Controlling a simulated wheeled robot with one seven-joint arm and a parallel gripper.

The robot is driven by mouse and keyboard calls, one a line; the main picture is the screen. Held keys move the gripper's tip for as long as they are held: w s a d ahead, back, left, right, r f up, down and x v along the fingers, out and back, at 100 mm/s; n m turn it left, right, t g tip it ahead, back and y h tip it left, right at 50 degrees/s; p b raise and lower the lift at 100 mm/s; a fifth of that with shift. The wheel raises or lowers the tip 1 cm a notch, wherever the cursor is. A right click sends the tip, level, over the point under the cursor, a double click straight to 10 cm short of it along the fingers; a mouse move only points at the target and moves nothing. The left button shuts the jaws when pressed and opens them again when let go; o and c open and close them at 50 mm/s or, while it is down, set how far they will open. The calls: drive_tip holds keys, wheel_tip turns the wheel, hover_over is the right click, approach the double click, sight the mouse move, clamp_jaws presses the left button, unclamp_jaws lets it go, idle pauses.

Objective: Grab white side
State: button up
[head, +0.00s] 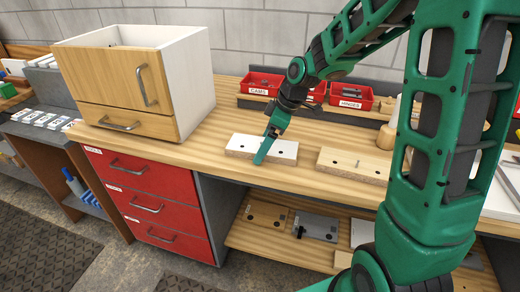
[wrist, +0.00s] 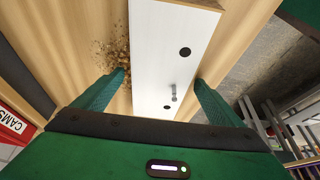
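The white side (head: 264,147) is a flat white board with dark holes and a chipboard edge. It lies on the wooden bench in the middle of the head view. In the wrist view the white side (wrist: 174,60) runs between the two fingers, with two dark holes and a small metal pin. My gripper (head: 262,157) points down at the board, and a finger hides part of its front edge. In the wrist view my gripper (wrist: 160,78) is open, one finger on each side of the board. I cannot tell whether either finger touches it.
A bare wood board (head: 354,165) lies to the right. A white and wood cabinet (head: 140,80) stands at the left. Red bins (head: 262,84) line the back. A brown speckled patch (wrist: 113,52) lies by the left finger. Bench between cabinet and white board is clear.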

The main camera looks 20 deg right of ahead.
drive_tip(key=c, duration=1.2)
drive_tip(key=shift+r, duration=0.15)
drive_tip(key=shift+c, duration=0.2)
